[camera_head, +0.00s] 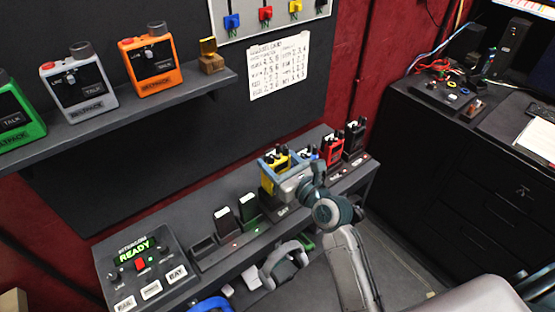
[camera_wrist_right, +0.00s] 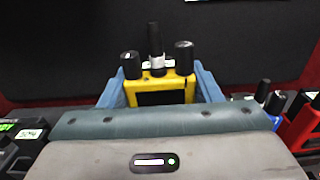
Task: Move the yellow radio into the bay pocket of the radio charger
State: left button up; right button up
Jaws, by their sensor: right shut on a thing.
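My right gripper (camera_head: 272,171) is shut on the yellow radio (camera_head: 268,183), above the charger's row. In the right wrist view the yellow radio (camera_wrist_right: 161,86) stands between two blue fingers (camera_wrist_right: 160,92), its knobs and antenna upward. The dark radio charger (camera_head: 217,254) runs along the bench, with an empty-looking pocket (camera_head: 203,246) at its left end. Whether the radio's base touches the charger is hidden by the gripper.
Dark radios (camera_head: 227,220), a red radio (camera_head: 333,151) and a black radio (camera_head: 354,137) stand in the row, close to my gripper's path. A control panel (camera_head: 140,262) reading READY is at the left. Beltpacks (camera_head: 152,62) line the shelf above.

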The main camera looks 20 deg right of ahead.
jog(key=shift+p, duration=0.45)
jog(key=shift+f, duration=0.2)
dwell(0.5)
jog(key=shift+f+b, duration=1.85)
jog(key=shift+f, duration=0.8)
jog(key=o, duration=1.2)
jog(key=shift+c, duration=0.2)
jog(key=shift+f, duration=0.1)
jog(key=b+v, duration=0.1)
jog(key=v, duration=0.9)
jog(key=shift+s, duration=0.4)
jog(key=shift+d, duration=0.15)
